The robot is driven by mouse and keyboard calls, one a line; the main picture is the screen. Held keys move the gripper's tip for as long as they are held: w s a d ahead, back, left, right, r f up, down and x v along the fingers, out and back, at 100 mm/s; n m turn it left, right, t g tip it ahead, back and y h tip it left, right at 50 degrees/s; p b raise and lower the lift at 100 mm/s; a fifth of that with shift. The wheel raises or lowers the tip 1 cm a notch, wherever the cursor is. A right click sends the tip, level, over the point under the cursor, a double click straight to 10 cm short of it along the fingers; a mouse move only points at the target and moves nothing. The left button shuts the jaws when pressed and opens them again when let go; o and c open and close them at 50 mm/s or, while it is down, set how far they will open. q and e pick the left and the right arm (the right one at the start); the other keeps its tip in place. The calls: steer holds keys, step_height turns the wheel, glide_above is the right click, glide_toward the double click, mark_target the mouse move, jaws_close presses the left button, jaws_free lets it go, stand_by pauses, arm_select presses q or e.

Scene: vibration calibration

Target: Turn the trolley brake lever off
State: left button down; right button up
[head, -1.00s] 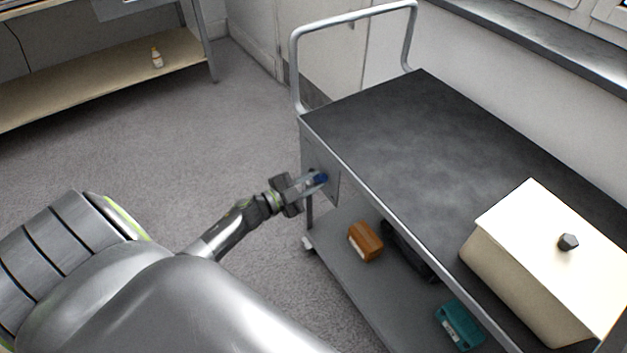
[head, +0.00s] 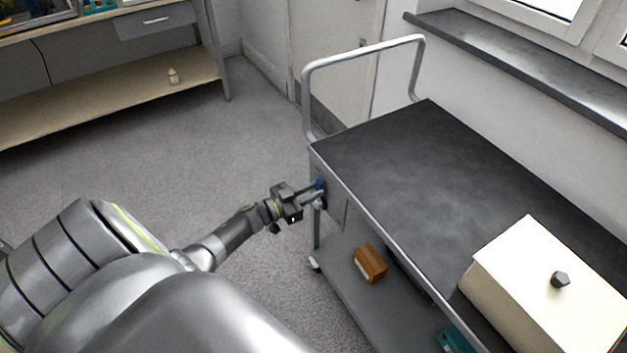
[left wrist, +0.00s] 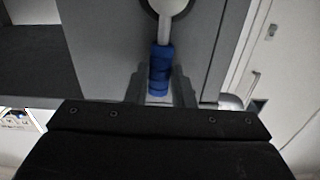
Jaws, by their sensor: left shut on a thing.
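The trolley (head: 420,150) stands at the right in the head view, with a dark top and a bent tube handle at its far end. The brake lever shows in the left wrist view as a pale arm with a blue grip (left wrist: 161,68), hanging from a round pivot on a grey plate. In the head view the blue grip (head: 319,185) is small at the trolley's side. My left gripper (head: 314,194) is shut on the blue grip. In the left wrist view its fingers (left wrist: 160,92) lie on both sides of the grip. My right gripper is not in view.
A cream box (head: 545,285) with a dark knob sits on the trolley top. An orange-brown block (head: 370,263) and a teal case (head: 457,342) are on the lower shelf. A workbench (head: 120,90) stands at the far left. The floor between is clear.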

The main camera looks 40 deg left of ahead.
arm_select(q)
steer(key=shift+a+n, duration=0.2)
steer(key=shift+n, duration=0.1)
steer(key=c, duration=1.2)
jaws_free()
steer(key=shift+c, duration=0.2)
steer(key=v, duration=1.7)
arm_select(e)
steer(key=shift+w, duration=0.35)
arm_select(q)
steer(key=shift+s+a+f, duration=0.15)
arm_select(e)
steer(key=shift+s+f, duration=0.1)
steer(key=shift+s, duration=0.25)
